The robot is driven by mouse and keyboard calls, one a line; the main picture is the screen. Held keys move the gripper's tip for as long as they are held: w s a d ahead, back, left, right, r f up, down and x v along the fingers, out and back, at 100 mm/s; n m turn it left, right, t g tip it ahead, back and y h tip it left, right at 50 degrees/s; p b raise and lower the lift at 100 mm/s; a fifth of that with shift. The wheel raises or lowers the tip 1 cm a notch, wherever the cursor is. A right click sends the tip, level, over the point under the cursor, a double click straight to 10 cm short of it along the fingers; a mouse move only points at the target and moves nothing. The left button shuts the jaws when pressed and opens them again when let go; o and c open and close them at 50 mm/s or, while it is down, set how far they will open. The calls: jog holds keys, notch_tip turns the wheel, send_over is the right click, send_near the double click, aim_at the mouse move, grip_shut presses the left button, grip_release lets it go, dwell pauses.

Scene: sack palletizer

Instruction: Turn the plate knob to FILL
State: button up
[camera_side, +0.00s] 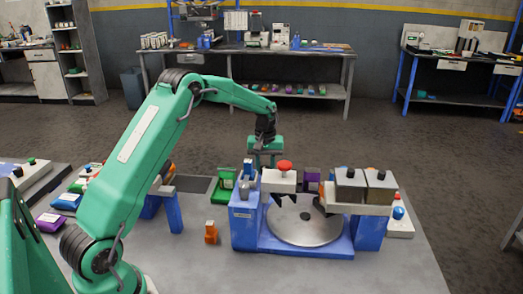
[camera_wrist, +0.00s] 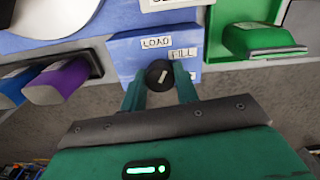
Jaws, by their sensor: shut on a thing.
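The black round plate knob (camera_wrist: 158,75) sits on a blue panel (camera_wrist: 130,55) in the wrist view. A LOAD label (camera_wrist: 155,43) is above it and a FILL label (camera_wrist: 183,52) is above and to its right. A pale mark on the knob slants up and to the right; I cannot tell exactly which label it lines up with. My gripper (camera_wrist: 160,84) has a green finger on each side of the knob and is shut on it. In the side view my gripper (camera_side: 265,152) is behind the blue machine, and the knob is hidden.
The blue machine (camera_side: 300,250) carries a round metal plate (camera_side: 306,228) and a red button (camera_side: 284,165). In the wrist view, a green sack (camera_wrist: 262,40) is to the right and a purple one (camera_wrist: 58,84) to the left.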

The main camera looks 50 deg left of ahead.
aim_at(265, 167)
jog(key=m, duration=0.6)
jog(key=shift+r, duration=0.1)
dwell(0.4)
jog(key=o, duration=1)
jog(key=shift+c, duration=0.2)
jog(key=shift+r, duration=3.9)
